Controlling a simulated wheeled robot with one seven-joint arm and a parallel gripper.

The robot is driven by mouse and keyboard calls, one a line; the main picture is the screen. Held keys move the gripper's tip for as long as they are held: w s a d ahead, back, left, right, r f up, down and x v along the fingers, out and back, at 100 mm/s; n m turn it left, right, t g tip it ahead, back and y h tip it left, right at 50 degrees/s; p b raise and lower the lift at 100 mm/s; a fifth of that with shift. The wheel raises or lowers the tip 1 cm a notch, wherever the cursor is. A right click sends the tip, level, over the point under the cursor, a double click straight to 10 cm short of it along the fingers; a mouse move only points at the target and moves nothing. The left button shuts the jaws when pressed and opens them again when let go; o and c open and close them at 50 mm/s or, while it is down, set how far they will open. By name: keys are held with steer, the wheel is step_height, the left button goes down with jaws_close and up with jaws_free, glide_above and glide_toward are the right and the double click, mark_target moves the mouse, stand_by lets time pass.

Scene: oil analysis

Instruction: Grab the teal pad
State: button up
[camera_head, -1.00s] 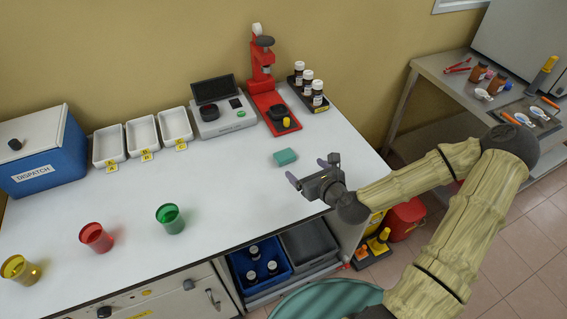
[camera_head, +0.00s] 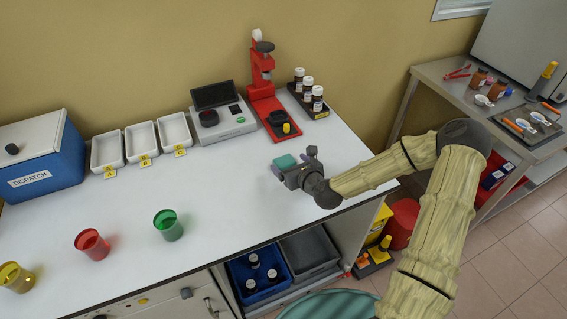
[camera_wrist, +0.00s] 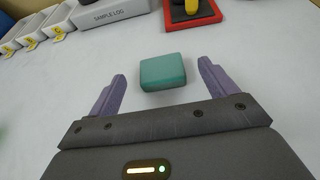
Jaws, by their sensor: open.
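The teal pad (camera_head: 285,162) is a small block lying on the white worktop, right of the green cup. In the wrist view the teal pad (camera_wrist: 163,72) lies just ahead of my gripper (camera_wrist: 161,92), centred between the two purple fingertips, with free worktop on both sides of it. My gripper (camera_head: 292,163) is open and empty, low by the pad in the head view. In that view the gripper partly covers the pad's near side. I cannot tell whether the fingers touch the worktop.
A red press (camera_head: 262,85) and a grey device (camera_head: 222,124) stand behind the pad. A black rack of bottles (camera_head: 308,98) is at the back right. A green cup (camera_head: 168,225) stands to the left. The worktop around the pad is clear.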

mark_target(284, 160)
steer(key=shift+f+p+x, duration=0.2)
steer(key=shift+p+x, duration=0.4)
steer(key=shift+x, duration=2)
steer(key=shift+s, duration=0.1)
steer(key=c, duration=1.1)
